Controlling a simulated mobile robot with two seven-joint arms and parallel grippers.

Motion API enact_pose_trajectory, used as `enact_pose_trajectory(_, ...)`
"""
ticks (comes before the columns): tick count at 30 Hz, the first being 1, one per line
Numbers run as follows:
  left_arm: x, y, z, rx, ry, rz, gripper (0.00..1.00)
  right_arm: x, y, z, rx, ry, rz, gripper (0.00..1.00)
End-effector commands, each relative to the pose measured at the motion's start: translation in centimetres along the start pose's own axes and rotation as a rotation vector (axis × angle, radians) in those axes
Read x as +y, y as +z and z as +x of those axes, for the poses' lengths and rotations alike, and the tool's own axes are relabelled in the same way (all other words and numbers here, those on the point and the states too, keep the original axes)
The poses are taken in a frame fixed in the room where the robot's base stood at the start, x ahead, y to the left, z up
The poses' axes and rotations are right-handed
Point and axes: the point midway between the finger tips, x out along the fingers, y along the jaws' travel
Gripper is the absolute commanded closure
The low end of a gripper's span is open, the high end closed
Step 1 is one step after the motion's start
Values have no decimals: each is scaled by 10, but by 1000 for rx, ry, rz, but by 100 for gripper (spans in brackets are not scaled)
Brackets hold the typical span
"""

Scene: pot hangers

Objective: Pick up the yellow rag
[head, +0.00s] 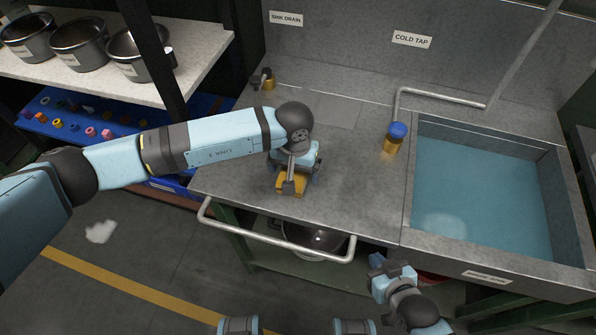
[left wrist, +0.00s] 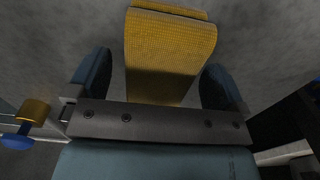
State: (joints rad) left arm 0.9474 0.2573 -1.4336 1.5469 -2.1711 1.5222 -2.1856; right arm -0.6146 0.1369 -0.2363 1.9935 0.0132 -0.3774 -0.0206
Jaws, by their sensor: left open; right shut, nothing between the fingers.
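The yellow rag (head: 292,187) lies folded on the grey metal counter, partly hidden under my left gripper in the head view. In the left wrist view the rag (left wrist: 170,50) shows its woven face between the two blue fingers, with a gap on each side. My left gripper (head: 297,174) is open over the rag, and it also frames the rag in the left wrist view (left wrist: 156,78). I cannot tell how far down the fingers reach. My right gripper (head: 383,264) is shut and empty, low in front of the counter.
A brass tap with a blue knob (head: 396,135) stands right of the rag, before a water-filled sink (head: 480,190). A rail (head: 280,238) runs along the counter front. Several pots (head: 78,45) stand on the left shelf.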

Motion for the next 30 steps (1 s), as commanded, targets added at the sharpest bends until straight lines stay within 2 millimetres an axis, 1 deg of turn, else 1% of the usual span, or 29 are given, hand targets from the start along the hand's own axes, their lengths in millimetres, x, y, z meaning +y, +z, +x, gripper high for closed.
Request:
enact_pose_trajectory(1, -1, 2, 10, -3, 1, 1, 2, 0, 2, 2, 0, 0, -1, 100)
enact_pose_trajectory(3, -1, 3, 15, -2, 2, 5, 2, 2, 4, 2, -2, 1, -2, 100)
enact_pose_trajectory(6, -2, 3, 19, 1, 1, 8, 2, 2, 4, 2, -4, 2, -2, 100)
enact_pose_trajectory(12, -2, 3, 19, 1, 1, 8, 2, 2, 2, 2, -2, 2, -1, 100)
enact_pose_trajectory(13, -2, 3, 19, 1, 1, 8, 4, 2, 2, 2, -2, 2, 0, 100)
enact_pose_trajectory(14, -2, 3, 19, 1, 1, 8, 11, 2, 2, 2, -1, 2, 0, 100)
enact_pose_trajectory(15, -2, 3, 19, 0, 1, 8, 20, 2, 2, 2, -1, 2, 0, 100)
enact_pose_trajectory(17, -2, 3, 19, 0, 1, 8, 34, 2, 1, 1, 0, 1, 1, 100)
enact_pose_trajectory(18, -2, 3, 19, 0, 1, 8, 44, 2, 1, 1, 0, 1, 1, 100)
enact_pose_trajectory(20, -2, 3, 19, 0, 1, 8, 55, 1, 1, 2, 0, 1, 1, 100)
enact_pose_trajectory(27, -2, 3, 18, 0, 1, 8, 56, 1, 2, 2, 0, 1, 1, 100)
enact_pose_trajectory(30, -2, 3, 12, 2, 1, 8, 56, 1, 2, 2, -1, 1, 1, 100)
